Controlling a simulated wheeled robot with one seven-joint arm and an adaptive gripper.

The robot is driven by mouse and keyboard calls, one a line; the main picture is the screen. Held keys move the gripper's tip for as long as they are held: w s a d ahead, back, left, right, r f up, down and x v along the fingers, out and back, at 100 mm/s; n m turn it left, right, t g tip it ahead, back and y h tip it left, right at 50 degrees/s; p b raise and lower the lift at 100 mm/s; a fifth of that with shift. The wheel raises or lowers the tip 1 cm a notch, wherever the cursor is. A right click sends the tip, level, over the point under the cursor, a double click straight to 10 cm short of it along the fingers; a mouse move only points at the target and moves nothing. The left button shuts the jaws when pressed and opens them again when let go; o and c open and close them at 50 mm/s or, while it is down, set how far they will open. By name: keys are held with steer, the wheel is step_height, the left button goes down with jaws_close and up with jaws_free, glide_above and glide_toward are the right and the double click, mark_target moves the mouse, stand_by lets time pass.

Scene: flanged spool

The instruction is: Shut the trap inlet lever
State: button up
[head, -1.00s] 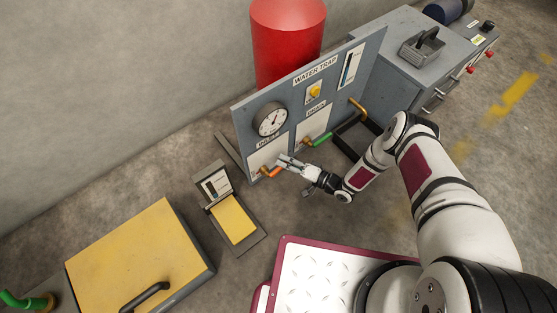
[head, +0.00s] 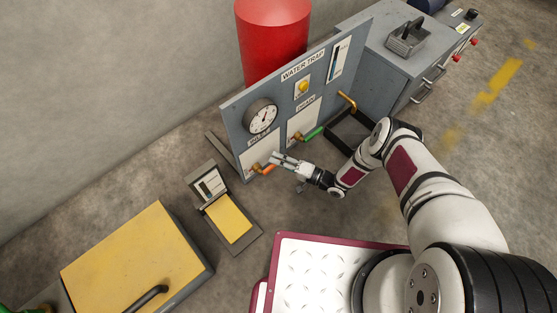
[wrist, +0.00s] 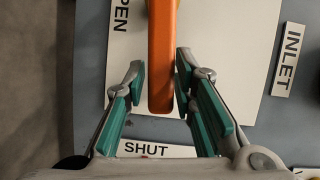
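The orange inlet lever (head: 264,169) sticks out from the lower left of the WATER TRAP panel (head: 240,130). In the wrist view the lever (wrist: 162,60) comes down from the top edge, its end between the fingers. My gripper (wrist: 160,85) is open around the lever, with a gap at the left finger; the right finger is very close, and contact cannot be told. An OPEN label (wrist: 120,15) is at upper left and a SHUT label (wrist: 147,149) below the lever's end. In the head view my gripper (head: 275,158) is at the panel's lower left, partly beside the lever.
A yellow pedal-like plate (head: 228,218) and a yellow-topped box (head: 135,255) stand left. A grey cabinet (head: 385,65) stands right.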

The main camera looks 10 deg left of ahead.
steer(key=shift+o, duration=0.4)
steer(key=shift+d, duration=0.25)
steer(key=v, duration=1.1)
steer(key=shift+s+d, duration=0.15)
steer(key=shift+d, duration=0.15)
